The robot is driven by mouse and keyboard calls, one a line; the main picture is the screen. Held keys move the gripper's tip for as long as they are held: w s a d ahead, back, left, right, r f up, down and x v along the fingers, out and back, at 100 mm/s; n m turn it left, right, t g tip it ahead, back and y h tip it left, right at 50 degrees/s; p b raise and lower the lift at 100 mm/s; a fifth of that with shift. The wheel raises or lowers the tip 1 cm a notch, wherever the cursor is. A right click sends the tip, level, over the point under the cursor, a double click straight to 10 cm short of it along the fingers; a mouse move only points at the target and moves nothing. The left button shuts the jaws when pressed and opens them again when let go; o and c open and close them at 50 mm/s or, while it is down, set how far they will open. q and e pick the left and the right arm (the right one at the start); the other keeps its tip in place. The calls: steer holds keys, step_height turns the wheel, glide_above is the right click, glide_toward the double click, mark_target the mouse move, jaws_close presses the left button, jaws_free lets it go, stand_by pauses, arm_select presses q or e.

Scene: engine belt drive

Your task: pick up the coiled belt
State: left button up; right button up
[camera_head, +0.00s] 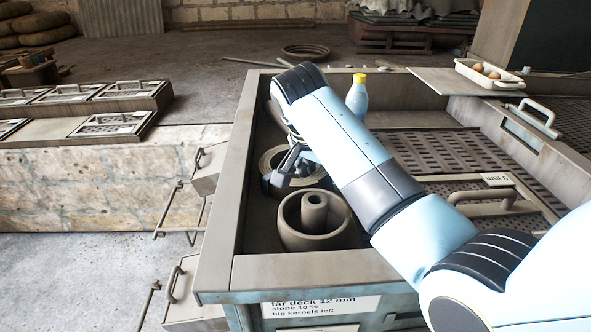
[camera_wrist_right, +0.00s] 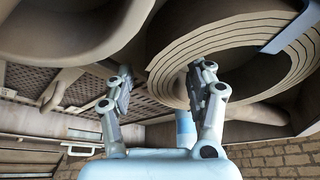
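The coiled belt (camera_head: 310,180) is a grey-brown ring in the left part of the deck box in the head view, partly hidden by my right arm. In the right wrist view its layered bands (camera_wrist_right: 185,65) fill the upper right, with a blue clip (camera_wrist_right: 291,30) across them. My right gripper (camera_head: 283,172) is at the belt's near-left side in the head view. In the right wrist view my right gripper (camera_wrist_right: 163,88) has its fingers wide apart; the right finger overlaps the belt's edge. Contact cannot be told. My left gripper is not in view.
A round pulley-like part (camera_head: 316,228) with a central hub sits just in front of the belt. A blue bottle (camera_head: 357,98) with a yellow cap stands behind. Box walls (camera_head: 232,190) close in the left side. Perforated decks with handles lie to the right, beside a tray of eggs (camera_head: 488,76).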

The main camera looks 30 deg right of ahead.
jaws_close()
steer(key=shift+w+r, duration=0.1)
steer(key=shift+r, duration=0.05)
